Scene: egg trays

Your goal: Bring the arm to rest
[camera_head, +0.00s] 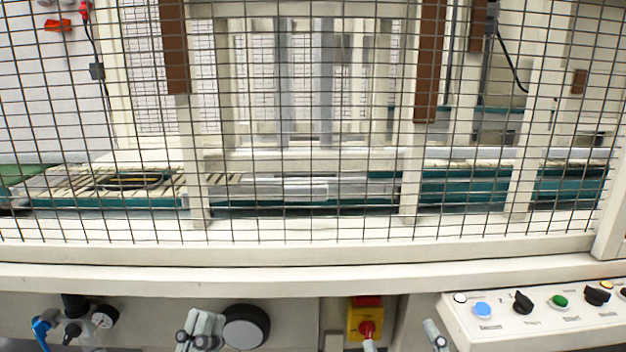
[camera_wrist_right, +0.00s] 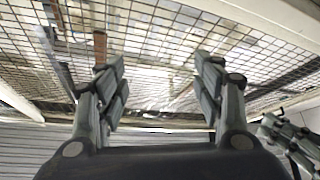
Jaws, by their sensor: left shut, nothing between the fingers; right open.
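My left gripper (camera_head: 199,326) shows at the bottom edge of the head view, left of centre, its fingers together with nothing between them. My right gripper (camera_head: 402,341) is at the bottom edge, right of centre, with only its two fingertips showing, wide apart. In the right wrist view my right gripper (camera_wrist_right: 160,75) has both fingers spread, with an empty gap between them. Another gripper, which looks like my left one (camera_wrist_right: 290,140), shows at the lower right of that view. Most of both arms is out of the head view. No egg tray or egg can be made out.
A wire mesh guard (camera_head: 300,120) stands in front of a machine with teal-edged rails (camera_head: 110,202). Below it run a cream ledge (camera_head: 250,278), a yellow and red switch (camera_head: 366,318) and a button panel (camera_head: 540,318) at right. A gauge (camera_head: 104,317) is at lower left.

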